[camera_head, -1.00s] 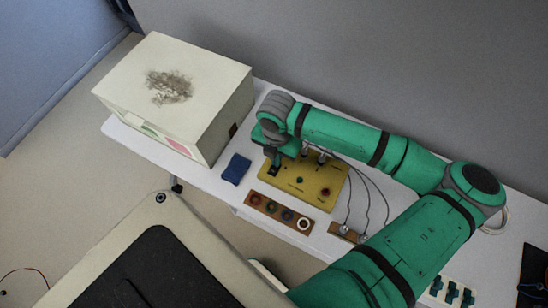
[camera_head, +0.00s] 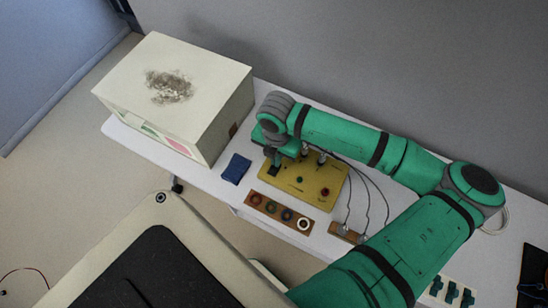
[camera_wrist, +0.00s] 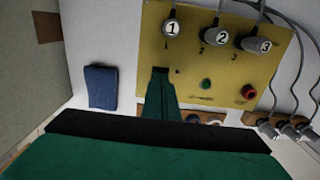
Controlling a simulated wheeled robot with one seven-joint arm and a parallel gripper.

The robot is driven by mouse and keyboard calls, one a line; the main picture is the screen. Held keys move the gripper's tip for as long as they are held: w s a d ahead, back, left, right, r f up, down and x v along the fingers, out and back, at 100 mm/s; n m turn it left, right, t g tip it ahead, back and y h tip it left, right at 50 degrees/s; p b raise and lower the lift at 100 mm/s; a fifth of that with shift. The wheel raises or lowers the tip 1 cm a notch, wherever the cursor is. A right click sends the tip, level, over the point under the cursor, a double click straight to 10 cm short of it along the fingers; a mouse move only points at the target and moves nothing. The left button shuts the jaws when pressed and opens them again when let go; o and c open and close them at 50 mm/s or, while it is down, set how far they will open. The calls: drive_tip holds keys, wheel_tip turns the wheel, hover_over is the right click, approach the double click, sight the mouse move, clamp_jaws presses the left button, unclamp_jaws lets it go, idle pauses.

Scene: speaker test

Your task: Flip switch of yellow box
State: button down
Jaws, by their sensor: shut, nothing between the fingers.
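The yellow box (camera_head: 325,178) lies on the white table; its top also fills the upper part of the wrist view (camera_wrist: 216,62). It bears a green button (camera_wrist: 206,84), a red button (camera_wrist: 249,92) and plugs marked 1 (camera_wrist: 172,28), 2 (camera_wrist: 216,36) and 3 (camera_wrist: 258,44). My gripper (camera_head: 275,157) is over the box's left part. In the wrist view its shut, empty fingers (camera_wrist: 160,76) reach onto the left part of the top, below plug 1. I cannot make out the switch, nor tell whether the fingertips touch the box.
A blue cloth-like item (camera_head: 236,168) lies left of the box. A large cream box (camera_head: 185,90) stands further left. A brown strip with coloured rings (camera_head: 279,212) lies in front. Grey cables (camera_head: 366,188) run from the plugs to a brown block (camera_head: 345,232) at the right.

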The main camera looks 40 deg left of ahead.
drive_tip(key=shift+f, duration=0.55)
idle(0.4)
wheel_tip(320, 180, up, 7)
idle(0.9)
